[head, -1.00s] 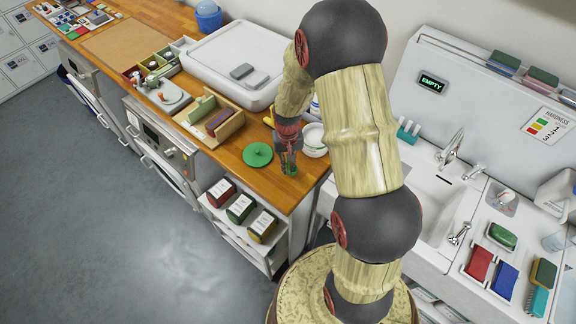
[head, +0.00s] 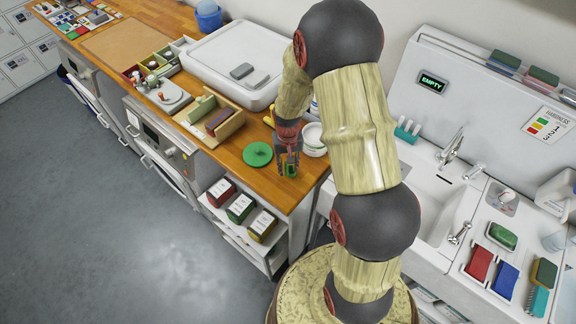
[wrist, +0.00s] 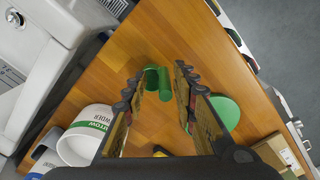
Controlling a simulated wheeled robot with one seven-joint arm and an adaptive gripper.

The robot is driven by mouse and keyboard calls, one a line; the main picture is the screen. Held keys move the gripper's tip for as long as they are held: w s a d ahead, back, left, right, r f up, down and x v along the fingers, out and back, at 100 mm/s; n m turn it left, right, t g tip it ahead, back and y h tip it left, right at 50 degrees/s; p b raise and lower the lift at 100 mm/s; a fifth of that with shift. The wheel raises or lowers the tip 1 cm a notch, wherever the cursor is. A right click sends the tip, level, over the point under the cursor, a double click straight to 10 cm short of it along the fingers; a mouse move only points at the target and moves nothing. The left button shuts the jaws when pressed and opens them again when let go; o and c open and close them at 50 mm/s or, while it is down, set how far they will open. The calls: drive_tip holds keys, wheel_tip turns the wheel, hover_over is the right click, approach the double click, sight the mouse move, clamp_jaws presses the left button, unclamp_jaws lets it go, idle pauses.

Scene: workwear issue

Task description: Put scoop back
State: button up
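A green scoop (wrist: 158,80) lies on the wooden counter, ahead of my fingertips in the wrist view. In the head view its green (head: 291,171) shows between the fingers of my gripper (head: 289,168), near the counter's front corner. My gripper (wrist: 160,100) is open, its two fingers apart with the scoop in line with the gap. I cannot tell whether they touch it. A white tub (head: 315,139) with a green band stands beside the gripper; it also shows in the wrist view (wrist: 82,138). A round green lid (head: 258,154) lies flat on the other side.
A wooden box (head: 217,122) and a big white bin (head: 235,60) stand farther along the counter. A sink (head: 437,185) is at the right. The counter edge is close to the scoop. Colored packs (head: 240,208) sit on a shelf below.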

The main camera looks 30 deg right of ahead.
drive_tip(key=shift+r, duration=0.1)
wheel_tip(320, 180, up, 12)
drive_tip(key=shift+r+p, duration=0.1)
drive_tip(key=shift+p, duration=0.2)
drive_tip(key=s+a+r+n+t, duration=0.15)
drive_tip(key=s+a+r, duration=0.25)
drive_tip(key=r, duration=0.4)
drive_tip(key=s+a+r+n+t, duration=0.1)
drive_tip(key=s+a+r+t, duration=0.2)
drive_tip(key=r, duration=0.6)
drive_tip(key=s+a+r+n, duration=0.1)
drive_tip(key=s+a+r, duration=0.1)
drive_tip(key=s, duration=0.4)
drive_tip(key=s+a+r+n+t, duration=0.1)
drive_tip(key=s+a+r, duration=0.1)
drive_tip(key=s+r, duration=0.2)
drive_tip(key=shift+s+a, duration=0.4)
drive_tip(key=shift+s, duration=0.65)
wheel_tip(320, 180, down, 12)
drive_tip(key=b, duration=1.2)
drive_tip(key=shift+f+b, duration=0.2)
drive_tip(key=shift+b, duration=0.1)
